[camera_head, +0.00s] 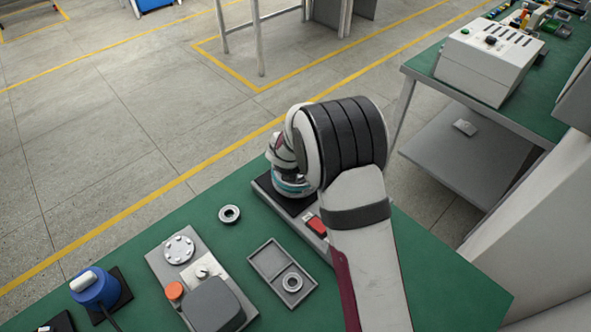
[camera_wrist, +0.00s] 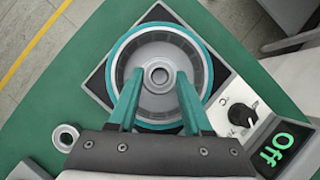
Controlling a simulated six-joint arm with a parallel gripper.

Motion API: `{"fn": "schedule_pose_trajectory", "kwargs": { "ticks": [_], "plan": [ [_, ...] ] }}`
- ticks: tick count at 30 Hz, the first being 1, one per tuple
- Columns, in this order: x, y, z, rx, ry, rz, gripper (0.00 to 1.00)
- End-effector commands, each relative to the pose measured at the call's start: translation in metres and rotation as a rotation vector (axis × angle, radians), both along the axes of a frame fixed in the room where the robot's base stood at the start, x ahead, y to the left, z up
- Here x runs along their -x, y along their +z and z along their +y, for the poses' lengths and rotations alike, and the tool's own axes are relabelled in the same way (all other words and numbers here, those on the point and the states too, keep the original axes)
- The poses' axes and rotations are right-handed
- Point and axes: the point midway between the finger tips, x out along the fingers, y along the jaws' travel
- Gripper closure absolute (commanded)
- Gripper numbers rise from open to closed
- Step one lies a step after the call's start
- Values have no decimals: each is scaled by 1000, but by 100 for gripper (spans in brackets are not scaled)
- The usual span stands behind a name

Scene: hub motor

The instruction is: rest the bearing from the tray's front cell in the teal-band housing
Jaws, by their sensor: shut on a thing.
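The teal-band housing (camera_wrist: 119,46) is a round grey cup with a teal rim on a black square plate. In the head view the housing (camera_head: 286,187) is partly hidden by my arm. My gripper (camera_wrist: 160,78), with two teal fingers, points down over the housing's middle. It is shut on a small grey bearing (camera_wrist: 160,76), which appears centred over the housing. I cannot tell whether the bearing touches the seat. The grey two-cell tray (camera_head: 251,260) has an empty far-left cell and another bearing (camera_head: 292,282) in its near-right cell.
A loose ring-shaped bearing (camera_head: 229,214) lies on the green table left of the housing. A unit with a knob (camera_wrist: 242,115) and a display reading "Off" (camera_wrist: 281,145) adjoins the housing. A grey fixture (camera_head: 213,302) and a blue motor (camera_head: 94,290) stand to the left.

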Motion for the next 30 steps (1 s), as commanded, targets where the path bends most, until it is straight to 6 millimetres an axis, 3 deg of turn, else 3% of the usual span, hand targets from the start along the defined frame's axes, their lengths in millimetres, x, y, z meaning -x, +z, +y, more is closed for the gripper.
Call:
{"fn": "schedule_pose_trajectory", "kwargs": {
  "ticks": [8,9,14,20,26,30],
  "plan": [
    [0,-1,0,0,1,1,100],
    [0,-1,0,0,1,1,45],
    [0,-1,0,0,1,1,16],
    [5,8,1,-1,0,0,16],
    [28,50,4,-3,1,-3,16],
    [49,90,8,-3,2,-5,16]
  ]
}}
